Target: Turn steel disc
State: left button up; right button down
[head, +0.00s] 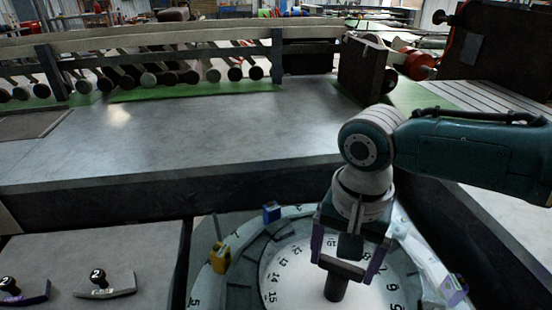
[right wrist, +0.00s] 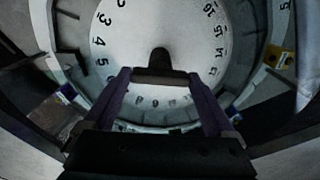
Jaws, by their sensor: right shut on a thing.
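The steel disc (head: 287,290) is a pale round plate with black numbers around its rim, set inside a wider numbered ring (head: 208,283). A black upright handle (head: 336,289) stands on the disc. My right gripper (head: 345,266) reaches down from above and is shut on this handle. In the right wrist view the disc (right wrist: 135,35) lies under the gripper (right wrist: 160,76), and the handle's dark rounded end (right wrist: 160,57) shows just beyond the fingers. The gripper hides part of the disc's numbers. My left gripper is not in view.
The outer ring carries a blue block (head: 271,212), a yellow block (head: 220,260) and a purple-ended piece (head: 453,290). A wide grey metal table (head: 200,145) lies behind. Two black knobs on plates, one of them numbered (head: 98,279), sit at the lower left.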

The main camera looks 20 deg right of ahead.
jog(key=shift+r, duration=0.1)
dwell(0.7)
grip_release()
jog(key=shift+m, duration=0.3)
notch_tip(320, 180, up, 10)
jog(key=p, duration=0.2)
